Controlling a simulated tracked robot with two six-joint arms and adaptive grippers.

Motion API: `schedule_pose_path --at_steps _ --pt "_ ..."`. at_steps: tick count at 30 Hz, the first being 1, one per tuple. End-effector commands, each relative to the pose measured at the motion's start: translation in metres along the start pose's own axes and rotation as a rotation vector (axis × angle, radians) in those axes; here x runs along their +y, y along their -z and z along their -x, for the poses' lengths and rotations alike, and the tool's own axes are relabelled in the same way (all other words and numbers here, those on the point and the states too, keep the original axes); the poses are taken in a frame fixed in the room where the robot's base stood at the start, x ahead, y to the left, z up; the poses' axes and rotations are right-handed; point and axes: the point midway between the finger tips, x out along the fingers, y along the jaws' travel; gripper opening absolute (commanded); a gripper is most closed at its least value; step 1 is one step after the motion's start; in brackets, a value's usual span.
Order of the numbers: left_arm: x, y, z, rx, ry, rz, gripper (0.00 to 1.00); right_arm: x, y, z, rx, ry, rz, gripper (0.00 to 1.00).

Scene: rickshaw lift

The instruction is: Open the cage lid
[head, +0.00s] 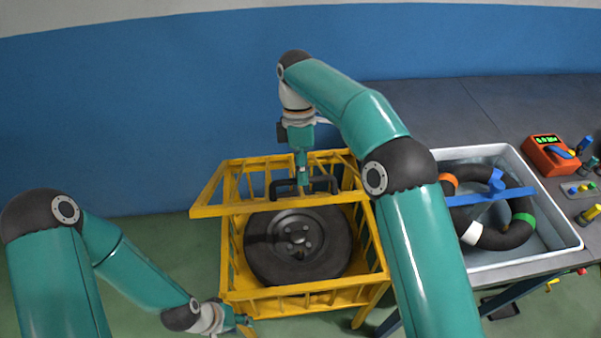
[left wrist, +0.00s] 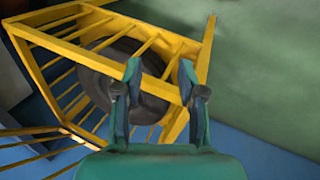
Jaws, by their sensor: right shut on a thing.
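The yellow cage (head: 300,296) stands on the floor with a dark wheel (head: 297,246) inside. Its yellow barred lid (head: 240,208) is over the rear of the cage and reaches past its left side. The front of the cage top is uncovered, showing the wheel. My right gripper (head: 302,181) is shut on the black lid handle (head: 283,188); the arm partly hides the cage's right side. My left gripper (head: 246,323) is low at the cage's front left corner. In the left wrist view its fingers (left wrist: 160,80) are apart, with a yellow cage rail (left wrist: 158,82) passing behind or between them; I cannot tell which.
To the right, a grey table (head: 480,110) carries a grey tray (head: 560,225) with a dark ring-shaped tube (head: 520,232) and a blue bar. A red meter (head: 540,160) and small tools lie beside it. A blue wall (head: 140,110) is behind the cage.

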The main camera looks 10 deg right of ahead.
Motion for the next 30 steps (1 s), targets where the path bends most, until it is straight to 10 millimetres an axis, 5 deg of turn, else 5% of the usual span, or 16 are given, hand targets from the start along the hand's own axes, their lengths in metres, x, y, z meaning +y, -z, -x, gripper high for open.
schedule_pose_path --at_steps 2,9,17,24,30 --pt "0.000 0.000 -0.001 0.000 0.000 0.000 0.37 0.008 -0.002 -0.004 -0.001 -0.021 -0.009 0.00" --pt "0.000 0.000 -0.001 0.000 0.000 0.004 0.00 0.008 -0.003 -0.004 -0.001 -0.020 -0.009 0.00" --pt "-0.002 -0.032 0.002 -0.147 0.017 0.155 0.00 0.008 -0.003 -0.005 -0.001 -0.020 -0.009 0.00" --pt "0.008 -0.066 0.015 -0.448 0.084 0.530 0.00 0.008 -0.003 -0.005 -0.001 -0.020 -0.009 0.00" --pt "0.037 -0.066 0.038 -0.728 0.095 0.911 0.00 0.008 -0.003 -0.005 -0.001 -0.020 -0.009 0.00"
